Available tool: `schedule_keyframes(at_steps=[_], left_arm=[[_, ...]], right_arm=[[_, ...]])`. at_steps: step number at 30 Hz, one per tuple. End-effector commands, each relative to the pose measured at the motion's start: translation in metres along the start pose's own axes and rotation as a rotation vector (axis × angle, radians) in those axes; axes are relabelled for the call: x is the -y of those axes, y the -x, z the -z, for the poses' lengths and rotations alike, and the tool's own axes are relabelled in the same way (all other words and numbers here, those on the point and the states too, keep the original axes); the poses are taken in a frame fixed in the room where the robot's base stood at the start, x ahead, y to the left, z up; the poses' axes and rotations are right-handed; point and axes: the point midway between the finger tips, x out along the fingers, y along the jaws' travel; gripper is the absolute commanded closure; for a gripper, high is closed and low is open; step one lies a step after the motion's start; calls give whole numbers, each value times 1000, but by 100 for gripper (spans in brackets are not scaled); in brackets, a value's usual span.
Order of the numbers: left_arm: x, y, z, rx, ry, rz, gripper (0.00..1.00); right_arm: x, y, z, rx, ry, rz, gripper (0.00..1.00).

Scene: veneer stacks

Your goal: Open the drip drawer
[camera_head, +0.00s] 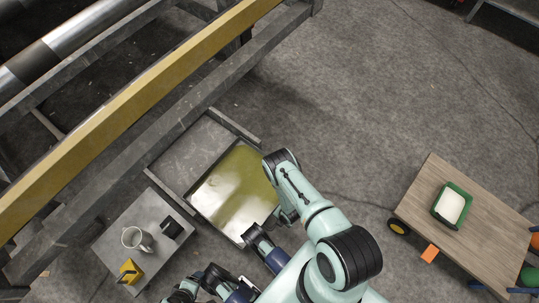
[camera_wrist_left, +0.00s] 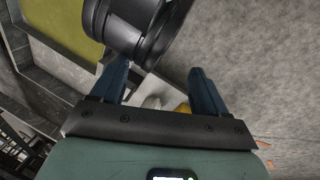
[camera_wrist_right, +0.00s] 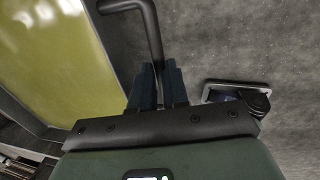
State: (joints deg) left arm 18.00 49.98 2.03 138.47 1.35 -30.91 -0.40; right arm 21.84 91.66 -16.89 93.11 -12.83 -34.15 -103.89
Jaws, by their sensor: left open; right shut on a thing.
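The drip drawer is a shallow grey metal tray with a pale rim (camera_head: 214,231), sticking out from under the machine frame. Glossy yellow-green liquid covers its front part; the part nearer the frame looks bare grey. Its liquid also fills the left of the right wrist view, inside the drawer's rim (camera_wrist_right: 101,45). A dark bent bar handle (camera_wrist_right: 152,30) runs down to my right gripper (camera_wrist_right: 157,75), which is shut on it. In the head view my right gripper (camera_head: 252,235) is at the drawer's front edge. My left gripper (camera_wrist_left: 165,85) is open and empty.
A small grey table (camera_head: 115,245) left of the drawer holds a pale mug (camera_head: 136,239), a black item (camera_head: 171,228) and a yellow item (camera_head: 130,271). A wooden cart (camera_head: 420,195) with a green tray (camera_head: 439,212) stands right. Open floor lies between.

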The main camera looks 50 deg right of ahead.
Motion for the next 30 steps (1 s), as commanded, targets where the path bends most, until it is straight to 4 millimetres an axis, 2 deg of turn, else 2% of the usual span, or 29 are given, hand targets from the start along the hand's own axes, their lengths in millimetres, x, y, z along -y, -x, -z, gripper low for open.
schedule_keyframes(at_steps=[3, 9, 23, 24, 26, 30], left_arm=[[-2, 7, -8, 24, -2, -1, 26], [-4, 11, -16, 47, -3, -2, 26], [-4, 12, -18, 52, -3, -2, 26], [-4, 12, -18, 52, -3, -2, 26], [-4, 12, -17, 51, -3, -2, 26], [-4, 12, -17, 51, -3, -2, 26]], right_arm=[[22, 5, 0, 0, 1, 0, 100], [41, 8, -1, 3, 0, -4, 100], [46, 8, -1, 5, 0, -3, 100], [46, 8, -1, 5, 0, -3, 76], [46, 8, -1, 5, 0, -3, 60], [46, 8, -1, 4, 0, -3, 60]])
